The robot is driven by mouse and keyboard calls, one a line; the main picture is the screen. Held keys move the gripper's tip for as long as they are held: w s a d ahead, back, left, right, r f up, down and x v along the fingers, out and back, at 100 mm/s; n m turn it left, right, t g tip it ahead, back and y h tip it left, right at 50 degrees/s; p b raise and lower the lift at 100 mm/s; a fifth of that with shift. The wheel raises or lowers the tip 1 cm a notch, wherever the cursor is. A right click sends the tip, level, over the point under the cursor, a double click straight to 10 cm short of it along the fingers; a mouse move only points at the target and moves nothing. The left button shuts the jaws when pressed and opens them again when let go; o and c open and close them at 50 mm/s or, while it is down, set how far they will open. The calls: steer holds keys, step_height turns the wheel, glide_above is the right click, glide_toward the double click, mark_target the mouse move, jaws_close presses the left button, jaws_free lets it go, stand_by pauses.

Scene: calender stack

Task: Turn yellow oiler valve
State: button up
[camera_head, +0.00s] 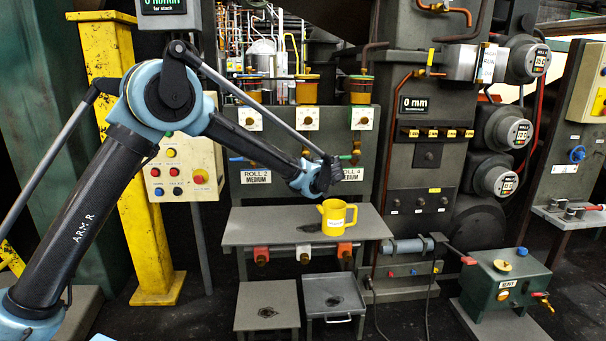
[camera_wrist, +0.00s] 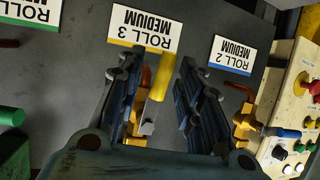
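The yellow oiler valve handle (camera_wrist: 162,78) is a short yellow cylinder on a metal lever, beside the sign "ROLL 3 MEDIUM" (camera_wrist: 145,30), which appears upside down in the wrist view. My gripper (camera_wrist: 160,72) is open, with one dark finger on each side of the handle. Whether either finger touches it I cannot tell. In the head view my gripper (camera_head: 328,176) is at the panel between the ROLL 2 and ROLL 4 signs and hides the yellow valve. A brass-orange valve body (camera_wrist: 136,125) shows partly behind the left finger.
A blue valve handle (camera_head: 240,159) is left of my gripper and a green one (camera_head: 346,157) is right of it. A yellow jug (camera_head: 334,221) stands on the grey shelf (camera_head: 262,230) just below. A button box (camera_head: 183,170) stands farther left.

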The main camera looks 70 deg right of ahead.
steer(key=v, duration=1)
steer(key=shift+a, duration=0.2)
steer(key=shift+c, duration=0.6)
steer(key=c, duration=0.4)
steer(key=w+f+g, duration=0.1)
steer(key=f, duration=0.1)
steer(key=w+f+g, duration=0.1)
steer(key=f+g, duration=0.1)
steer(key=f, duration=0.1)
steer(key=w+f+g, duration=0.1)
steer(key=f+g, duration=0.1)
steer(key=f, duration=0.1)
steer(key=shift+d+f+n, duration=0.2)
steer(key=shift+n, duration=0.1)
jaws_close()
steer(key=w+a+r+n+g+h, duration=0.3)
steer(key=w+n, duration=0.1)
steer(key=w, duration=0.2)
steer(key=w+a+r+n+g+h, duration=0.2)
steer(key=w+a+n+g+h, duration=0.15)
steer(key=w, duration=0.35)
steer(key=s+x, duration=0.3)
steer(key=x, duration=1)
steer(key=shift+a+f+y, duration=0.4)
steer(key=shift+f+y, duration=0.05)
steer(key=shift+f, duration=0.2)
